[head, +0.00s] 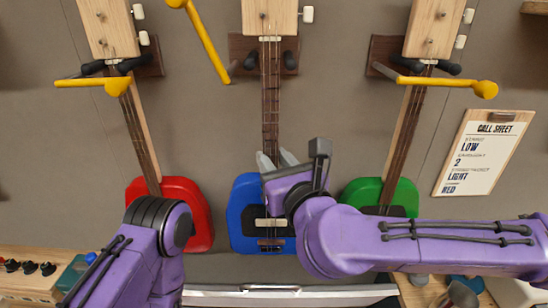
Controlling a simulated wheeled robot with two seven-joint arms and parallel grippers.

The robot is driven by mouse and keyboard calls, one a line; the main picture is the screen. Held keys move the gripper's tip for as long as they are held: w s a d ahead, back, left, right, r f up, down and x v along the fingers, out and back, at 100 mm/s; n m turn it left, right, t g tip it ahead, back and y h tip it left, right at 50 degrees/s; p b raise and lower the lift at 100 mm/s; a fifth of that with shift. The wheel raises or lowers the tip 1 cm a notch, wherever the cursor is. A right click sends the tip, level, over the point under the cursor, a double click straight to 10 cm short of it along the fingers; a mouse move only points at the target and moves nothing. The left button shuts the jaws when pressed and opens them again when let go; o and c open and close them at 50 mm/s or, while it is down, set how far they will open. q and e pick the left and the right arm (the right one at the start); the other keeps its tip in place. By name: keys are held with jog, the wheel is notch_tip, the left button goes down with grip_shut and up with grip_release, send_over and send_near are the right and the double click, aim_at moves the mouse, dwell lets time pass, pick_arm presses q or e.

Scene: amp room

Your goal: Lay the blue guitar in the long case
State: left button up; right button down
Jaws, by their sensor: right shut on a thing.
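The blue guitar (243,213) hangs upright on the wall in the middle, its neck (270,105) between two dark hanger prongs. A yellow bar (208,42) by its hanger is swung up to the left, clear of the neck. My right gripper (277,160) is shut on the blue guitar where the neck meets the body; my wrist hides part of the body. A long grey edge with silver trim and a handle (270,288), seemingly the long case, shows at the bottom; its inside is out of view. My left arm is at lower left, its gripper not visible.
A red guitar (190,205) hangs at left and a green guitar (400,193) at right, each with a yellow bar across its neck. A call sheet clipboard (484,153) is on the right wall. An amp with knobs (30,268) stands at lower left.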

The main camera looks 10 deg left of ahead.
jog(key=s+d+b, duration=0.1)
jog(key=s+d, duration=0.2)
jog(key=s, duration=1.1)
jog(key=shift+s+r+b, duration=0.2)
jog(key=shift+b, duration=0.2)
jog(key=shift+w, duration=0.15)
dwell(0.3)
